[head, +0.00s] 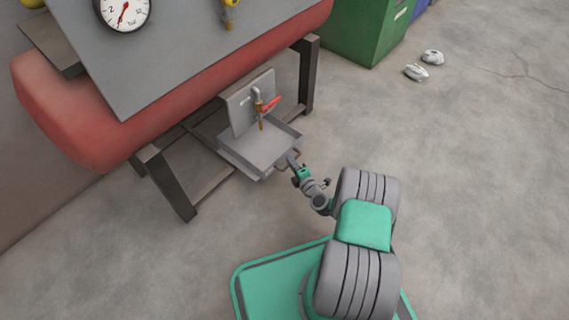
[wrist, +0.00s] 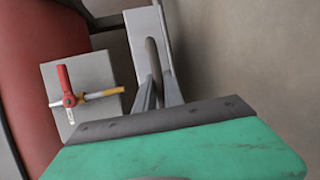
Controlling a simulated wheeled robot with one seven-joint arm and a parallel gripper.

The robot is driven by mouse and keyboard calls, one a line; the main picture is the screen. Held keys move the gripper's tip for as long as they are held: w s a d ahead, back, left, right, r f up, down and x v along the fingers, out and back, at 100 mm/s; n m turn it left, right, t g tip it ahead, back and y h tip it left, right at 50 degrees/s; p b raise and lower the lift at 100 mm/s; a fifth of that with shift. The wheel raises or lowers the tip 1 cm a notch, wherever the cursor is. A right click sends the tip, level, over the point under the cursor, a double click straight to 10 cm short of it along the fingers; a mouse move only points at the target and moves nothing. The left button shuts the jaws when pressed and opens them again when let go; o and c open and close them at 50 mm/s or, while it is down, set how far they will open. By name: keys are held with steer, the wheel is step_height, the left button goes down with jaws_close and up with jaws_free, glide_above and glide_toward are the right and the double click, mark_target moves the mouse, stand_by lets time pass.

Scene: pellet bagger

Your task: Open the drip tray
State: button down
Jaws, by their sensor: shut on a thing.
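The grey drip tray (head: 255,150) sticks out below the red tank, under an upright grey plate with a tap. Its shallow inside is visible and looks empty. My gripper (head: 292,160) is at the tray's front edge, with my arm reaching in from the lower right. In the wrist view, my gripper's two fingers (wrist: 160,92) are close together on the handle (wrist: 151,57) at the tray's pale front (wrist: 135,37). The exact contact is partly hidden by the fingers.
A brass tap with a red lever (head: 269,105) stands over the tray. Dark stand legs (head: 168,185) flank it under the red tank (head: 80,130). A green bin (head: 365,30) and white shoes (head: 416,72) are farther back. The floor in front is clear.

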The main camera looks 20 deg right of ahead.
steer(key=shift+s, duration=0.25)
steer(key=c, duration=1.5)
jaws_free()
steer(key=shift+o, duration=0.2)
steer(key=shift+s+d, duration=0.1)
